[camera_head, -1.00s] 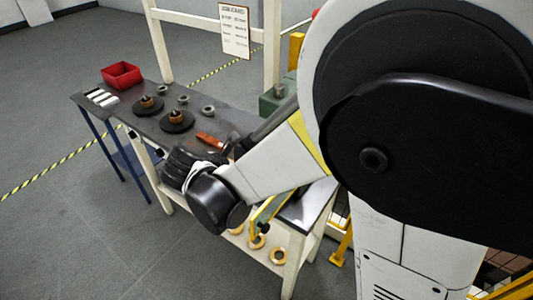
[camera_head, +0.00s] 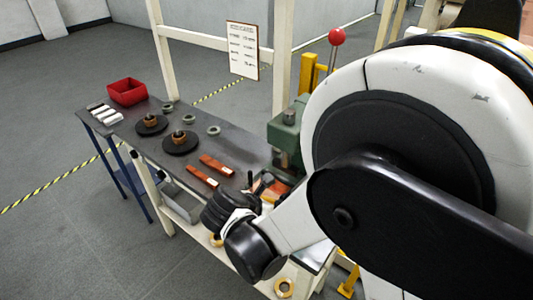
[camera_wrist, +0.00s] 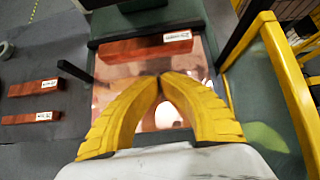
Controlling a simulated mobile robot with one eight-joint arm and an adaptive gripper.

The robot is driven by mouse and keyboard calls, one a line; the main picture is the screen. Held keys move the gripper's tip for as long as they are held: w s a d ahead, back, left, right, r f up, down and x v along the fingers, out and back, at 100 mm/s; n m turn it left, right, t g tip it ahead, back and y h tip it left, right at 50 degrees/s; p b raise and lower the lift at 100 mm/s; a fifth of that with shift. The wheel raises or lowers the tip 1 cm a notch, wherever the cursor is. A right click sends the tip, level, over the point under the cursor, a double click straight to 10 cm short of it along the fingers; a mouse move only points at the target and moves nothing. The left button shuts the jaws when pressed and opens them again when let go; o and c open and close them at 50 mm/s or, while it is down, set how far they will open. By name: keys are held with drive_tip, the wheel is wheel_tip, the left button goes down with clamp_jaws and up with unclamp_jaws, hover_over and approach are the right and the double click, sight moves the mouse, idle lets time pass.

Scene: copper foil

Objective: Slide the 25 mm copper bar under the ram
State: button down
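My gripper (camera_wrist: 160,76) points forward in the wrist view. Its yellow fingertips meet, with nothing seen between them. A copper bar with a white label (camera_wrist: 145,48) lies crosswise on the shiny copper-coloured plate (camera_wrist: 192,75), just beyond the fingertips and seemingly apart from them. Its label is too small to read. Two more labelled bars, an upper one (camera_wrist: 33,87) and a lower one (camera_wrist: 30,117), lie on the bench to the left. The green press (camera_head: 285,130) stands at the bench's right end. The ram's exact position over the bar cannot be told.
A thin black rod (camera_wrist: 75,70) lies left of the plate, and a yellow frame (camera_wrist: 287,80) stands close on the right. The dark bench (camera_head: 232,142) carries round discs, rings and a red bin (camera_head: 127,92). A red-knobbed lever (camera_head: 337,37) rises above the press.

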drive_tip(key=shift+w+d+r+b, duration=0.1)
drive_tip(key=shift+w+d+b, duration=0.05)
drive_tip(key=shift+w+d, duration=0.5)
drive_tip(key=shift+w+d+r+b, duration=0.15)
drive_tip(key=shift+w+d, duration=0.3)
drive_tip(key=shift+w, duration=0.35)
drive_tip(key=shift+f, duration=0.1)
drive_tip(key=shift+w+d, duration=0.55)
drive_tip(key=shift+w, duration=0.15)
drive_tip(key=shift+s+a, duration=0.1)
